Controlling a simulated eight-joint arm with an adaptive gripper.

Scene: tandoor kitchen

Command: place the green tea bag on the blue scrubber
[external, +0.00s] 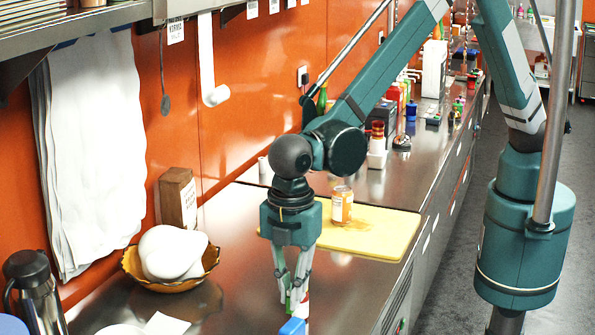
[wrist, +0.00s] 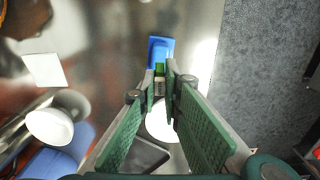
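The green tea bag (wrist: 160,70) shows as a small green and pale piece between my fingertips in the wrist view. My gripper (wrist: 161,78) is nearly closed, with the tea bag between its fingers. In the external view my gripper (external: 293,302) points down near the bottom edge, with a bit of green at its tips. The blue scrubber (wrist: 161,46) lies on the counter just beyond the fingertips in the wrist view. In the external view only part of the blue scrubber (external: 292,327) shows, below the fingertips. I cannot tell whether bag and scrubber touch.
A white round item (wrist: 160,123) is beneath the fingers. A bowl (external: 128,265) with white pieces, a steel jug (external: 38,290) and a yellow board (external: 375,234) with a jar (external: 342,205) are nearby.

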